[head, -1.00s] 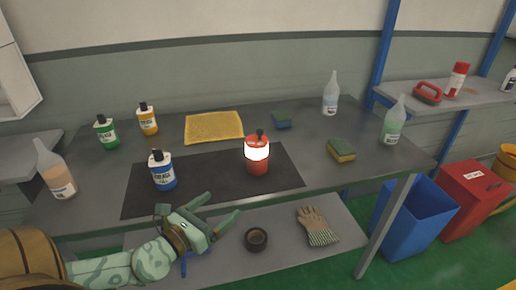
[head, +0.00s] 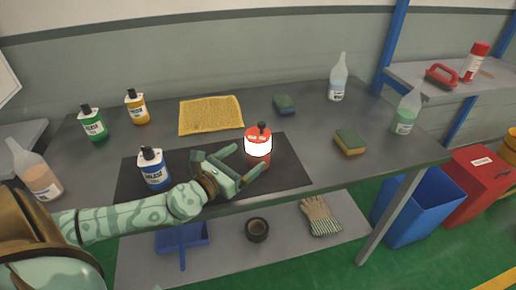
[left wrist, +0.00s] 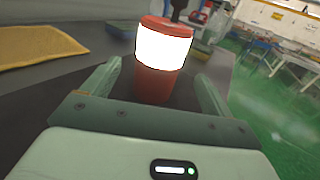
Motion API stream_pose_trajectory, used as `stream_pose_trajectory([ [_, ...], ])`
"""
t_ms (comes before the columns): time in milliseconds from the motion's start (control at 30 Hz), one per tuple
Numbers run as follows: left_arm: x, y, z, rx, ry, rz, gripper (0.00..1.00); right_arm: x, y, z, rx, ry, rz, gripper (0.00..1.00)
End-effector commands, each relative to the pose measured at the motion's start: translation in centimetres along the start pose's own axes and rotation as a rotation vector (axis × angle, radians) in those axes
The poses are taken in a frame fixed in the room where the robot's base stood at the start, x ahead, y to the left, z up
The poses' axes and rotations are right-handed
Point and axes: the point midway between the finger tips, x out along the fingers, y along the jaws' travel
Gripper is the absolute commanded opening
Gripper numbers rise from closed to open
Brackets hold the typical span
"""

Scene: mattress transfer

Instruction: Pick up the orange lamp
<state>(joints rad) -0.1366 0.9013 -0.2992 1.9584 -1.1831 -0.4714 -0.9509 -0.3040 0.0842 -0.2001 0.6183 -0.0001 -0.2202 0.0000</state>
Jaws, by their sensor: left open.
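The orange lamp (head: 258,142) stands upright on the black mat (head: 288,175) on the table. It has a glowing white band, a red-orange top and base, and a dark knob on top. My left gripper (head: 249,163) is open, with its fingers pointing at the lamp from the left and front. In the left wrist view the lamp (left wrist: 160,62) stands between the two open fingers (left wrist: 158,84), near their tips. I cannot tell whether either finger touches it. My right gripper is not in view.
A blue-labelled bottle (head: 153,168) stands left of my gripper. A yellow cloth (head: 211,114), a small sponge (head: 284,104) and a green-yellow sponge (head: 349,142) lie farther off. Several other bottles stand near the table's edges. A lower shelf (head: 290,246) holds a glove (head: 320,215).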

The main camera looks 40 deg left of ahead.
Motion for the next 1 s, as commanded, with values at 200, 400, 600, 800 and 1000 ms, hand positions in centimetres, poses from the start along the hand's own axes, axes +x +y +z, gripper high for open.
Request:
stream_pose_trajectory([
  [200, 2.7, 0.0, 0.0, -0.001, 0.0, 0.0, 0.86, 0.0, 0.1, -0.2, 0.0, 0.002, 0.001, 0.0],
  [400, 4.8, 0.1, 0.1, -0.001, -0.002, 0.0, 0.86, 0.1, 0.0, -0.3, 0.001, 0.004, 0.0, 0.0],
  [600, 7.7, 0.2, 0.1, -0.001, -0.001, 0.001, 0.86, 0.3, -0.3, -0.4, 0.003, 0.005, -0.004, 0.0],
  [800, 8.1, 0.2, 0.0, -0.002, 0.002, 0.0, 0.86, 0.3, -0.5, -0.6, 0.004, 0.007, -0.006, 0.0],
  [1000, 8.1, 0.2, 0.1, -0.001, 0.002, 0.0, 0.53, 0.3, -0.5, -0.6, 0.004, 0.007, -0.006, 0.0],
])
